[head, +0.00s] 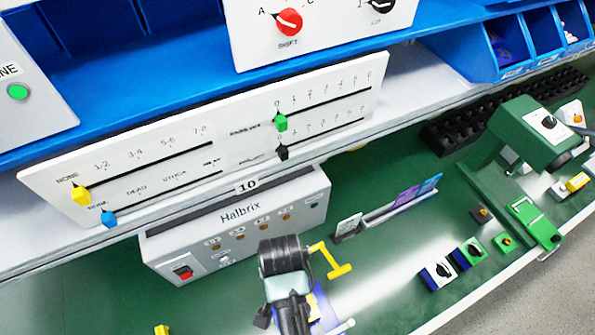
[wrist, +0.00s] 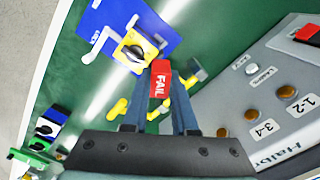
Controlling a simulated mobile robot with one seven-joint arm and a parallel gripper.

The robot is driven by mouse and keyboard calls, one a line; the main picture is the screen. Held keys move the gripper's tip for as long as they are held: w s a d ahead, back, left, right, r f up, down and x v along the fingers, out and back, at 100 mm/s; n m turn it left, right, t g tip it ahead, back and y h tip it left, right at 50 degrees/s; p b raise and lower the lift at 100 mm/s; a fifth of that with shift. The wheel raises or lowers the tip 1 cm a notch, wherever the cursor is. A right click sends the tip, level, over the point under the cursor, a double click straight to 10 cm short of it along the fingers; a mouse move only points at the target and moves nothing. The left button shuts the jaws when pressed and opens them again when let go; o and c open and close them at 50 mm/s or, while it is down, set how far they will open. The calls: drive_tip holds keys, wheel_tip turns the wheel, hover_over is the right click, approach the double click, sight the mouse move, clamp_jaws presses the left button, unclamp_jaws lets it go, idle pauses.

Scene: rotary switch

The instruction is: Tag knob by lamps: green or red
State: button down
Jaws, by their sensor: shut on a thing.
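My gripper (wrist: 158,108) is shut on a red tag marked FAIL (wrist: 161,80) in the wrist view. Beyond the tag is a yellow rotary switch with a dark knob (wrist: 134,53), on a blue plate (wrist: 154,22). The tag's edge overlaps the switch in the picture; I cannot tell whether they touch. In the head view my gripper (head: 286,285) hides the switch and the tag, and part of the blue plate (head: 324,308) shows. None is clearly lit.
A yellow clamp (head: 332,262) stands right of my gripper. A rack with purple and blue cards (head: 408,197) lies behind. Blue and green switch blocks (head: 437,273) sit near the front edge. A slider panel (head: 210,150) hangs over the box. A green machine (head: 520,145) stands right.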

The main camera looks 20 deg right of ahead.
drive_tip(key=s+d+m+p, duration=0.1)
drive_tip(key=m, duration=0.1)
drive_tip(key=s+d+r+m+p, duration=0.1)
drive_tip(key=s+m+p, duration=0.1)
drive_tip(key=s+d+m+p, duration=0.1)
drive_tip(key=m, duration=0.2)
drive_tip(key=shift+s+r, duration=0.15)
drive_tip(key=shift+r, duration=0.25)
drive_tip(key=shift+p, duration=0.55)
wheel_tip(320, 180, down, 6)
drive_tip(key=b, duration=0.4)
drive_tip(key=shift+r, duration=0.2)
drive_tip(key=shift+f, duration=0.1)
drive_tip(key=shift+p, duration=0.55)
idle(0.8)
drive_tip(key=shift+f+b, duration=0.8)
drive_tip(key=shift+f, duration=0.25)
drive_tip(key=c, duration=0.6)
unclamp_jaws()
